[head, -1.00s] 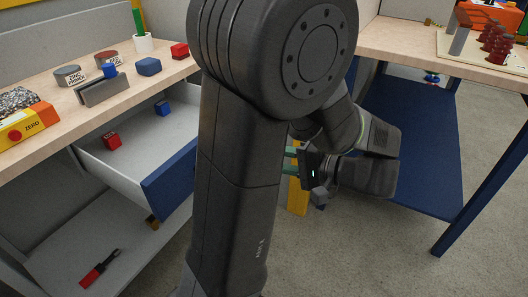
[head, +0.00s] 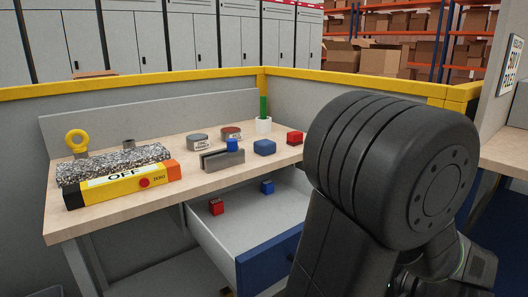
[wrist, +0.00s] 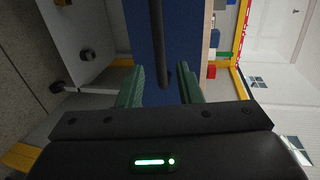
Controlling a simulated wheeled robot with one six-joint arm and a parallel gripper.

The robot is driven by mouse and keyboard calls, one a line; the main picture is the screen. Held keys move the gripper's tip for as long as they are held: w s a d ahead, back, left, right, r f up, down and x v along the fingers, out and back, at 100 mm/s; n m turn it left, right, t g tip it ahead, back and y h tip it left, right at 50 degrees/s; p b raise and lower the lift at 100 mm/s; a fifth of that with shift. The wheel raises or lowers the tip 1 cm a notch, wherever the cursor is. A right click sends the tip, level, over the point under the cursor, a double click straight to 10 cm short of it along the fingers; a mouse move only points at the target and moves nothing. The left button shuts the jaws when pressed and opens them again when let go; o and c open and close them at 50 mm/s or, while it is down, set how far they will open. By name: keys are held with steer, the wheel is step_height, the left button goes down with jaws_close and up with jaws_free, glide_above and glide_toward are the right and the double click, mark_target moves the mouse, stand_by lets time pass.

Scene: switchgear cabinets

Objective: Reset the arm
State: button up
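My arm (head: 395,165) fills the right side of the head view, in front of the right end of the workbench. My gripper is not visible in the head view. In the wrist view my gripper (wrist: 160,90) shows two green fingers standing apart, with nothing clamped between them. A dark bar handle (wrist: 158,45) on a blue drawer front (wrist: 180,40) shows in the gap between the fingers. I cannot tell how far it is from them. In the head view the drawer (head: 268,262) is pulled out under the bench.
The drawer holds a red block (head: 216,207) and a blue block (head: 267,187). A second table (head: 505,150) stands at right.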

steer(key=b+x, duration=0.1)
steer(key=x, duration=0.6)
steer(key=shift+w+a, duration=0.1)
